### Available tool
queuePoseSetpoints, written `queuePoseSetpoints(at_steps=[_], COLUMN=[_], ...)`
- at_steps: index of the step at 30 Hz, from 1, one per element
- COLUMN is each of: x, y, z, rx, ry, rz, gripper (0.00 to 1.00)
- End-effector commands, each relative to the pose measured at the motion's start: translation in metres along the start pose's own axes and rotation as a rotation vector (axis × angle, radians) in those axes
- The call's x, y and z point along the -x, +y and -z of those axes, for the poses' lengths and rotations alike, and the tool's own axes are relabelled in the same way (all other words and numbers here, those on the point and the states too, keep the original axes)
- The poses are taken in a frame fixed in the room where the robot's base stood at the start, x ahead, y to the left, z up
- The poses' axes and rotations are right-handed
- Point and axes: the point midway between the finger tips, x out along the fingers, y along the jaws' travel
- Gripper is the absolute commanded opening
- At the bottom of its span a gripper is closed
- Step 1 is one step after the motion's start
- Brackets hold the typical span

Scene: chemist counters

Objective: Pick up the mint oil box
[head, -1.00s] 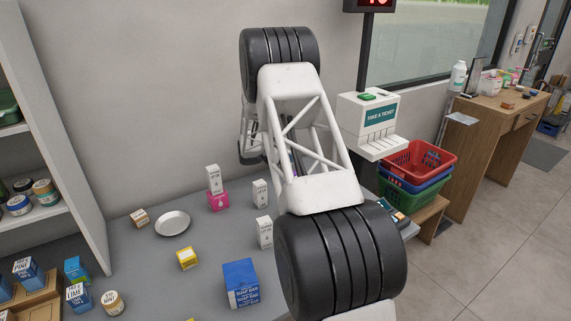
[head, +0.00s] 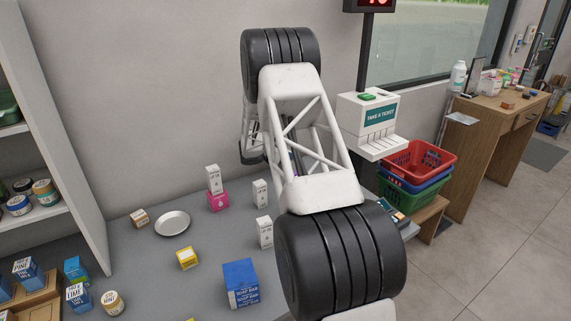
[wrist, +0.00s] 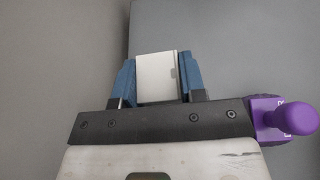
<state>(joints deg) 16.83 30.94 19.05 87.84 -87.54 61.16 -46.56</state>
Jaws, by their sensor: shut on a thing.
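In the wrist view, my gripper (wrist: 157,62) is shut on a pale white box (wrist: 155,82). Its blue fingers stand one on each side of the box. No readable label shows on the box from this angle, so I cannot tell from print that it is the mint oil box. In the head view my arm hides the gripper's fingers and the held box. Nothing else there can be read as mint oil.
A purple thing with a rounded knob (wrist: 288,120) is close to the gripper's right side. On the grey counter (head: 150,270) stand a blue soap box (head: 241,284), a yellow box (head: 186,258), white boxes (head: 264,232), a pink box (head: 218,200) and a round dish (head: 172,222).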

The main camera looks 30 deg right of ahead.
Motion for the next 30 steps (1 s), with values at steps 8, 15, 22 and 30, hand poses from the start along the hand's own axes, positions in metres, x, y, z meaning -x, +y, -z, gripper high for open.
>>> queuePoseSetpoints(at_steps=[8,15,22,30], x=[0.0,0.006,0.018,0.032], y=[0.0,0.0,0.0,0.0], z=[-0.001,-0.015,-0.044,-0.078], rx=[0.0,-0.001,-0.002,-0.001], ry=[0.0,-0.001,-0.001,-0.001], rz=[0.0,-0.001,-0.001,0.0], gripper=[0.15,0.15,0.15,0.15])
